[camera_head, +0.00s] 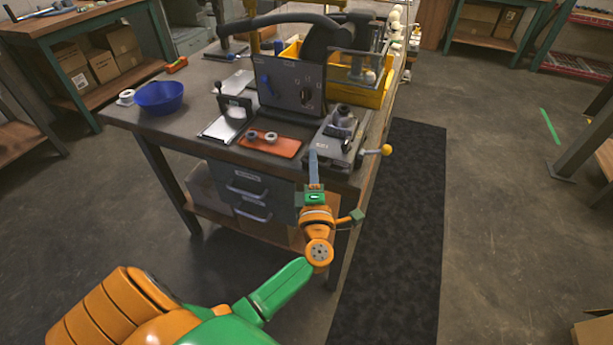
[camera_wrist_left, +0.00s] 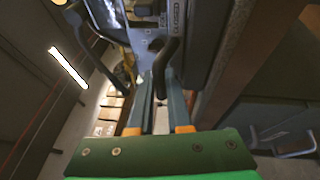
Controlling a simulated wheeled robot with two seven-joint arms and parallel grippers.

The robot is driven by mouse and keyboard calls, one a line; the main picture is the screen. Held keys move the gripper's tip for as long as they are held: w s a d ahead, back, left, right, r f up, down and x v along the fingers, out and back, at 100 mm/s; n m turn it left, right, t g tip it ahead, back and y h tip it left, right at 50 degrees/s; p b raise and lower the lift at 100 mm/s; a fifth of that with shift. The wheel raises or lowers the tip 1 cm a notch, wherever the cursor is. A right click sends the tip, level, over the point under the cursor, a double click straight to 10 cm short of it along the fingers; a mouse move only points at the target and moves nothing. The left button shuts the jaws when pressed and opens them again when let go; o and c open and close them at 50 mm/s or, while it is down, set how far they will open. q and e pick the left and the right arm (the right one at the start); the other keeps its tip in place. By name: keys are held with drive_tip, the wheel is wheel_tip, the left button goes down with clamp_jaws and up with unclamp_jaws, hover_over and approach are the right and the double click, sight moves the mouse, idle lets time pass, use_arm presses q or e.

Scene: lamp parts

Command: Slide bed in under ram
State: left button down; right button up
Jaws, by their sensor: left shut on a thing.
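The bed (camera_head: 343,146) is a grey slab-like unit on the bench's front right corner, with small round parts on top. A lever with a yellow knob sticks out to its right. A dark press (camera_head: 290,82) with a curved black arm stands behind and left of it. I cannot clearly make out the ram. My left gripper (camera_head: 313,160) is at the bed's front edge. In the left wrist view its fingers (camera_wrist_left: 161,88) are shut on a black bent handle (camera_wrist_left: 168,58), beside a label reading "CLOSED". Where the handle joins the bed is unclear. My right gripper is not in view.
An orange mat (camera_head: 270,146) with two small rings lies left of the bed. A blue bowl (camera_head: 158,97) stands at the bench's left, and a yellow bin (camera_head: 370,92) behind the press. Drawers (camera_head: 250,190) are under the bench. A black floor mat (camera_head: 405,220) lies to the right.

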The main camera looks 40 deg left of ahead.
use_arm(q)
drive_tip(key=shift+w+a+f, duration=0.1)
drive_tip(key=shift+w+a, duration=0.1)
drive_tip(key=shift+w, duration=0.8)
drive_tip(key=shift+s, duration=0.1)
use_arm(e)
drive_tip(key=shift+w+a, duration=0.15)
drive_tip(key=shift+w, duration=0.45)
use_arm(q)
drive_tip(key=c, duration=0.9)
unclamp_jaws()
drive_tip(key=shift+d, duration=0.1)
drive_tip(key=shift+o, duration=0.2)
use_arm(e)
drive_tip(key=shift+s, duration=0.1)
use_arm(q)
drive_tip(key=shift+s, duration=0.15)
